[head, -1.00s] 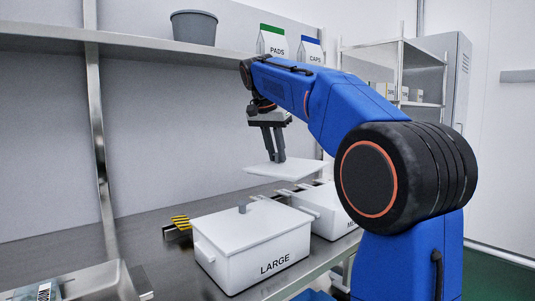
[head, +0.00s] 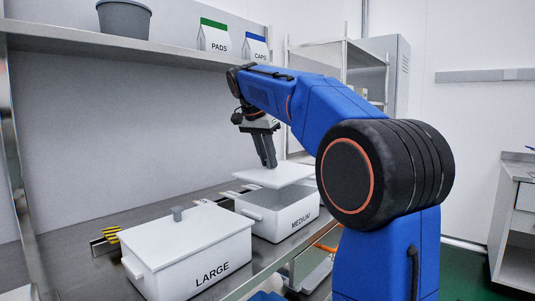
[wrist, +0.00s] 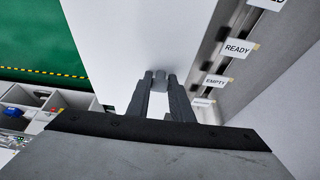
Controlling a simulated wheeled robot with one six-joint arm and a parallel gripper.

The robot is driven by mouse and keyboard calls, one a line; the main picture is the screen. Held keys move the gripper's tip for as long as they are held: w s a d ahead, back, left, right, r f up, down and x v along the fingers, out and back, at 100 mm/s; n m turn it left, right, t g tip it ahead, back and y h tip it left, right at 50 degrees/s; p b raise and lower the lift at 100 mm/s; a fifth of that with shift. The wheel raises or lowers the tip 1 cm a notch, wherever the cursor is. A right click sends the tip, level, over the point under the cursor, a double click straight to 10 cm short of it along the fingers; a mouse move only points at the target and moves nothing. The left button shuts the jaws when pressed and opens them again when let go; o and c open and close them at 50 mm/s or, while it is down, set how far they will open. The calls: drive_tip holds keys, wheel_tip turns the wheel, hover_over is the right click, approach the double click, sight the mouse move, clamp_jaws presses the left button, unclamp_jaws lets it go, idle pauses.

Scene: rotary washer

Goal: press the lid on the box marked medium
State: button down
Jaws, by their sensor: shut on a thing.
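The white box marked MEDIUM (head: 284,222) stands on the steel counter, open at the top, with its grey inside showing. My gripper (head: 270,164) is above it, shut on the knob of a flat white lid (head: 276,176). The lid hangs level a little above the box, apart from its rim. In the wrist view the lid (wrist: 135,40) fills the middle, and my gripper (wrist: 158,80) has its fingers around the grey knob. The lid hides most of the box there. My arm hides the box's far right part in the head view.
A white box marked LARGE (head: 190,255), with its own lid and grey knob on, stands at the near left. Labels reading READY (wrist: 237,48) and EMPTY (wrist: 216,81) run along the back. A shelf (head: 60,42) holds a grey bucket and two cartons.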

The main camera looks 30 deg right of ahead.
sight(265, 169)
drive_tip(key=shift+f, duration=2.6)
drive_tip(key=shift+f, duration=0.5)
drive_tip(key=c, duration=1.5)
unclamp_jaws()
drive_tip(key=shift+a+r, duration=0.1)
drive_tip(key=shift+r, duration=0.05)
drive_tip(key=v, duration=1.7)
drive_tip(key=shift+s, duration=0.15)
